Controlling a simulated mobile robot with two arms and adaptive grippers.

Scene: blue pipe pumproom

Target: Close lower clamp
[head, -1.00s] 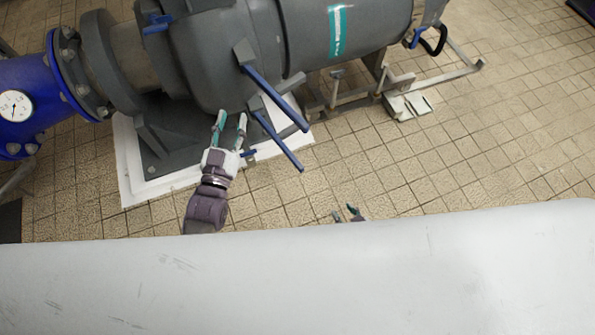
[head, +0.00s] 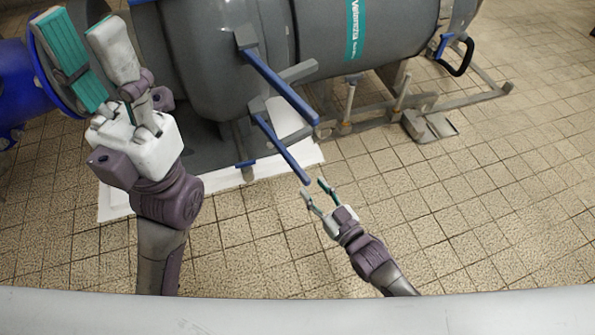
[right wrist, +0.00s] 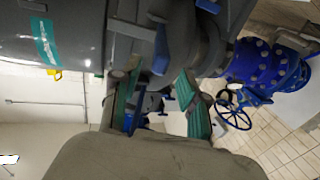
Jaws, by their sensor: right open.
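A grey vessel (head: 215,70) carries two long blue clamp handles. The upper handle (head: 282,90) slopes down to the right. The lower clamp handle (head: 281,150) slopes down to the right below it, its free end close to my right gripper. My right gripper (head: 314,188) is open just below that end; I cannot tell whether they touch. In the right wrist view my open right gripper (right wrist: 160,98) shows blue parts between its green-padded fingers; which part belongs to the lower clamp is unclear. My left gripper (head: 85,58) is open, raised at the left, empty, partly covering the vessel.
A blue pipe (head: 20,95) with a flange joins the vessel at the left, partly hidden by my left gripper. A metal support frame (head: 385,105) stands under the vessel. Tiled floor (head: 480,200) is free at the right. A blue valve wheel (right wrist: 233,110) shows in the right wrist view.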

